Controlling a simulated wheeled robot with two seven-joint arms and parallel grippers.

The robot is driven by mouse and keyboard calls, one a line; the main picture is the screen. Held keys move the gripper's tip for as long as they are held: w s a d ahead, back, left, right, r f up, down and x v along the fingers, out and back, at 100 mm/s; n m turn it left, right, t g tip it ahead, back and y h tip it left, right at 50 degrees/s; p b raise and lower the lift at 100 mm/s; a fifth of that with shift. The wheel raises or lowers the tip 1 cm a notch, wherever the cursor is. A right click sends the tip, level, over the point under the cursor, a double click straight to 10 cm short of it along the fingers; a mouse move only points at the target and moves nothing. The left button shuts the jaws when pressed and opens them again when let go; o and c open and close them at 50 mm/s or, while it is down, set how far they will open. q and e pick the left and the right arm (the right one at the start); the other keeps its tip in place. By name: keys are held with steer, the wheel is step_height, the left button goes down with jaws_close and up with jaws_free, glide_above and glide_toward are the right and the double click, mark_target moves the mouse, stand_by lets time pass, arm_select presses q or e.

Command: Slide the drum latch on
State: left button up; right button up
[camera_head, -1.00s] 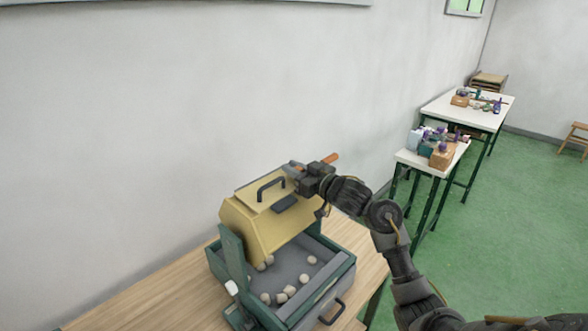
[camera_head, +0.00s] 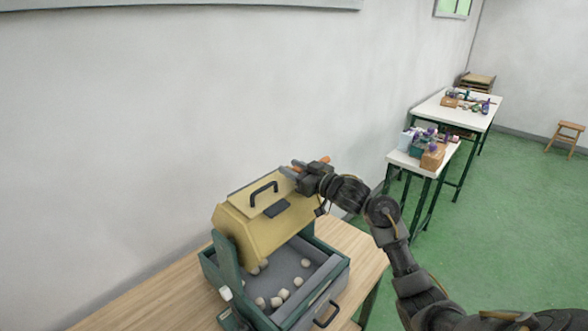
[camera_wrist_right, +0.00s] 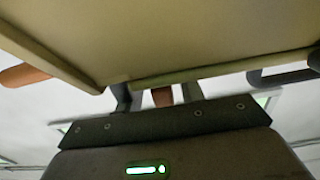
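The yellow drum (camera_head: 258,238) sits in a green frame over a grey tray, with a black bar handle (camera_head: 263,193) on top. A dark plate (camera_head: 277,208) lies on its face; I cannot tell whether it is the latch. My right gripper (camera_head: 294,170) is at the drum's upper right end, by an orange piece (camera_head: 322,160). My left gripper is not in view.
Several pale balls (camera_head: 284,294) lie in the tray (camera_head: 333,267), which has a front pull handle (camera_head: 326,314). It stands on a wooden table (camera_head: 362,247) near the wall. Two white tables (camera_head: 408,160) with jars and boxes stand farther right; green floor is open there.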

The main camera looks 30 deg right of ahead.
steer(key=shift+s+d+f, duration=0.15)
steer(key=shift+s, duration=0.25)
steer(key=b+v, duration=0.2)
steer(key=v, duration=0.8)
steer(key=shift+b, duration=0.35)
steer(key=shift+w+d, duration=0.15)
